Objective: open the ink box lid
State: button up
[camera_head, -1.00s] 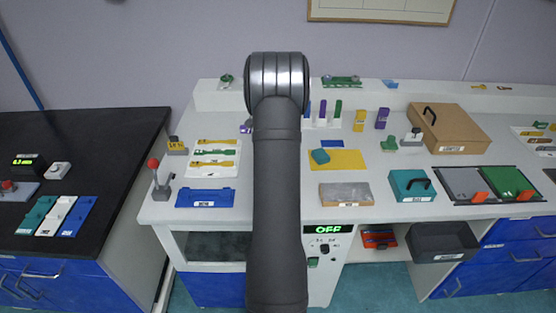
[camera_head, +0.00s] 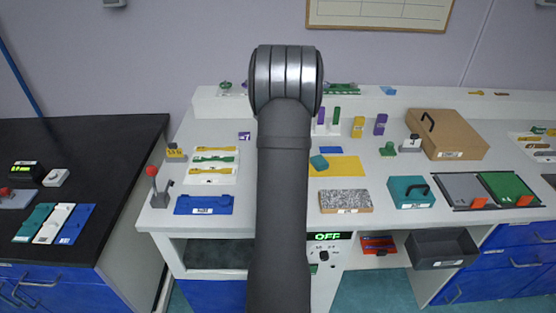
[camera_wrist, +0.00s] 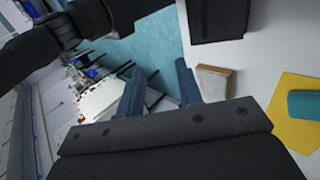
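No label is legible enough to confirm which is the ink box. A teal box (camera_head: 405,197) with a black handle stands shut at the bench's front right. A larger brown box (camera_head: 455,145), also shut with a black handle, stands behind it to the right. In the head view my arm hides my gripper. In the wrist view my gripper (camera_wrist: 158,82) shows two blue-grey fingers spread apart with nothing between them. Neither handle is seen between the fingers.
A speckled slab (camera_head: 345,200) lies left of the teal box; it also shows beside a finger in the wrist view (camera_wrist: 213,82). A yellow mat (camera_head: 342,168) bears a teal block (camera_head: 319,162). Grey (camera_head: 462,188) and green (camera_head: 510,188) panels lie to the right.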

jog(key=s+d+r, duration=0.4)
jog(key=d, duration=0.2)
jog(key=shift+d+r, duration=0.15)
jog(key=shift+r, duration=0.05)
